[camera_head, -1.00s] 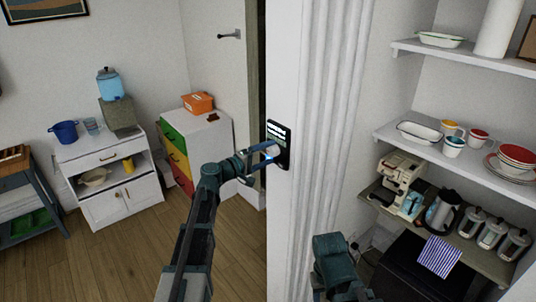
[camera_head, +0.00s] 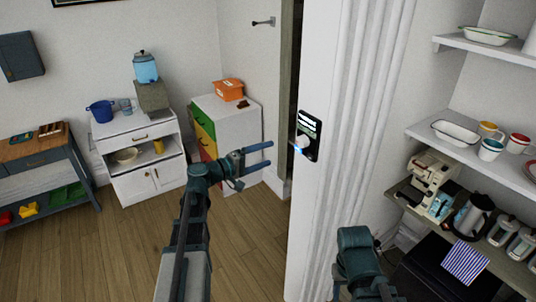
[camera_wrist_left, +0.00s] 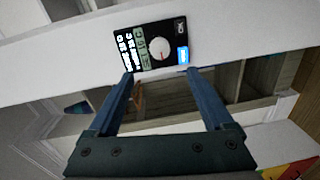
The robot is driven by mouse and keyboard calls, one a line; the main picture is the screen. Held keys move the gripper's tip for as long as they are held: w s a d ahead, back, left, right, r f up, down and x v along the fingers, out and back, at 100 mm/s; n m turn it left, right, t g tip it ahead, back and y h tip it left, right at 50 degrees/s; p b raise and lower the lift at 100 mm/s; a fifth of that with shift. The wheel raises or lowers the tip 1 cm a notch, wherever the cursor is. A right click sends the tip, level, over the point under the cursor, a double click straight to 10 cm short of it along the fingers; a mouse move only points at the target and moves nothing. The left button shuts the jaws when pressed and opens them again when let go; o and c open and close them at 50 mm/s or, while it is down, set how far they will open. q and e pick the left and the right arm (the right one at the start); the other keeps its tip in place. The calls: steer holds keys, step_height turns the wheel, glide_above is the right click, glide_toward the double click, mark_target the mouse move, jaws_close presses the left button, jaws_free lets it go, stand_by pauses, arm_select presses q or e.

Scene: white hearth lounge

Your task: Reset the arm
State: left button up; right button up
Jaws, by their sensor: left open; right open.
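My left gripper (camera_head: 268,155) is open and empty in the head view, its two blue fingers pointing right toward a black wall panel (camera_head: 313,125), with a gap between them. The panel has a pale round knob (camera_head: 302,141) and sits on the white door post. In the left wrist view the panel (camera_wrist_left: 128,62) shows a white dial (camera_wrist_left: 158,55), text and a blue-lit button, beyond the open fingers (camera_wrist_left: 162,85). Part of my right arm shows at the bottom of the head view, but its fingers are not visible.
A white cabinet (camera_head: 155,185) and a drawer unit (camera_head: 238,120) with an orange box (camera_head: 228,90) stand behind the left arm. Shelves with a coffee machine (camera_head: 430,185), kettle (camera_head: 472,215) and dishes are at right. Wooden floor (camera_head: 110,240) is clear at left.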

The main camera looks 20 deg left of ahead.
stand_by(0.3)
arm_select(q)
steer(key=s+d+f+m+g+y+b, duration=0.1)
steer(key=s+d+f+m+g+b, duration=0.3)
steer(key=d+f, duration=0.6)
steer(key=s+d+f+m+g+b, duration=0.25)
steer(key=s+d+f+g, duration=0.3)
steer(key=d+f, duration=0.35)
steer(key=s+d+f+m+g+y+b, duration=0.1)
steer(key=s+f+m+g+y+b, duration=0.3)
steer(key=s+f+y, duration=0.6)
steer(key=s+f+m+b, duration=0.2)
steer(key=s+f+m, duration=0.1)
steer(key=s, duration=0.3)
steer(key=shift+s+f+g+y+b, duration=0.3)
steer(key=shift+s+f+g+y, duration=0.1)
steer(key=shift+f, duration=0.45)
